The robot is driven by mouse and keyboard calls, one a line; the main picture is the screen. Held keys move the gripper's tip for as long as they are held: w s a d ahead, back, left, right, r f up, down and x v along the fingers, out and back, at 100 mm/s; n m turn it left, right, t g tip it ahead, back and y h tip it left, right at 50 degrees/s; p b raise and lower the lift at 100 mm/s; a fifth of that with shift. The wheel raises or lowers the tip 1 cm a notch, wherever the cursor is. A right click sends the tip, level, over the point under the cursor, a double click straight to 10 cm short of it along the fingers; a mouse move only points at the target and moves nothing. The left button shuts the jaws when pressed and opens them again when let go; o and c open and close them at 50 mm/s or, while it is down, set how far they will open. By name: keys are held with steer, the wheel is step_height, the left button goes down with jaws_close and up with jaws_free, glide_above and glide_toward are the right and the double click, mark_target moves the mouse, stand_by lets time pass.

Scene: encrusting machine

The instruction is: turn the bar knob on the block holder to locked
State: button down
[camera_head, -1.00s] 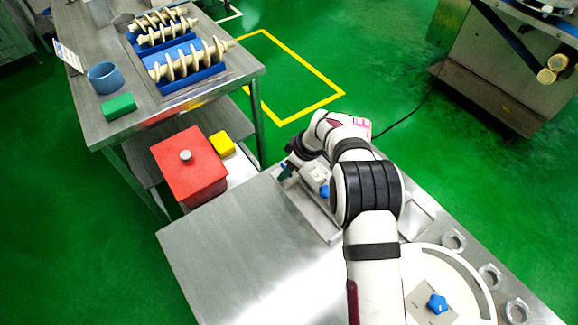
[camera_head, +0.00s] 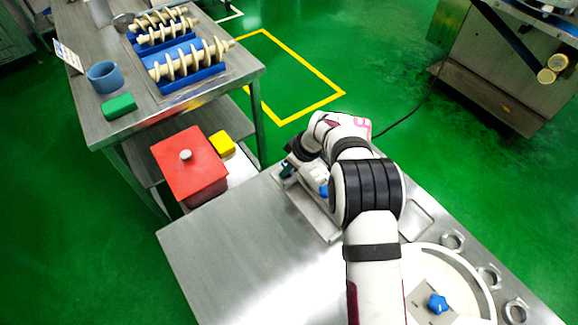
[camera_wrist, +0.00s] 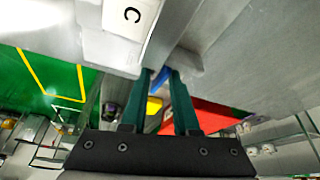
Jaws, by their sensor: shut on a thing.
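The block holder (camera_head: 313,211) is a grey metal fixture on the steel table, partly behind my arm in the head view. A pale block marked "C" (camera_wrist: 130,17) shows close up in the wrist view. My gripper (camera_wrist: 161,72) is at the holder's far left end, with its dark green fingers shut on a small blue piece, which I take to be the bar knob (camera_wrist: 159,76). The fingers hide most of it, so its angle cannot be read. In the head view my gripper (camera_head: 287,169) hides it. Another blue knob (camera_head: 324,191) shows nearer on the holder.
A red box (camera_head: 188,172) and a yellow block (camera_head: 222,143) stand left of the table. A round white part with a blue star knob (camera_head: 437,303) is at the lower right. The table's left front surface (camera_head: 235,250) is clear.

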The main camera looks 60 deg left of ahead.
steer(key=m+t, duration=0.1)
steer(key=m, duration=0.3)
steer(key=m+t, duration=0.1)
steer(key=m, duration=0.1)
steer(key=shift+s+t, duration=0.25)
steer(key=shift+t, duration=0.05)
steer(key=shift+m, duration=0.3)
steer(key=c, duration=0.7)
jaws_free()
steer(key=shift+o, duration=0.2)
